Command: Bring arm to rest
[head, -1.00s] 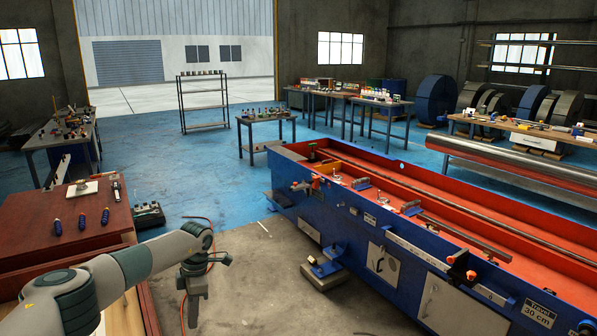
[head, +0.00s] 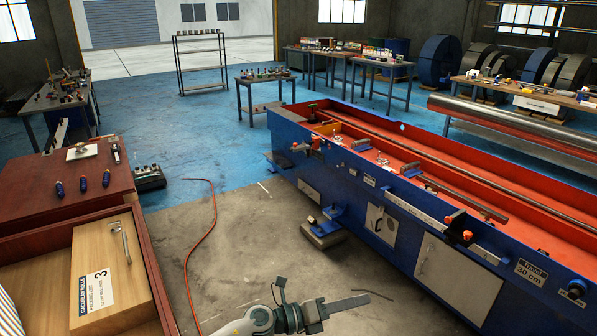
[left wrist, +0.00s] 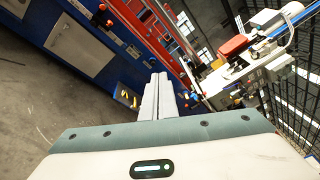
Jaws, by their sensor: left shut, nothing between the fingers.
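My left gripper (head: 347,305) is low in the head view, at the bottom edge, over the bare concrete floor. Its fingers are together and point right, with nothing between them. In the left wrist view the two grey fingers (left wrist: 158,97) lie side by side, shut and empty. Only the end of my left arm shows; the rest is cut off below the picture. The gripper is apart from the blue bench (head: 345,215) and touches nothing that I can see. My right gripper is in neither view.
A wooden case with a handle (head: 107,268) lies in the red-brown box at lower left. A red hose (head: 197,255) runs over the floor. A blue pedal unit (head: 322,229) stands by the bench. Concrete floor around the gripper is mostly clear.

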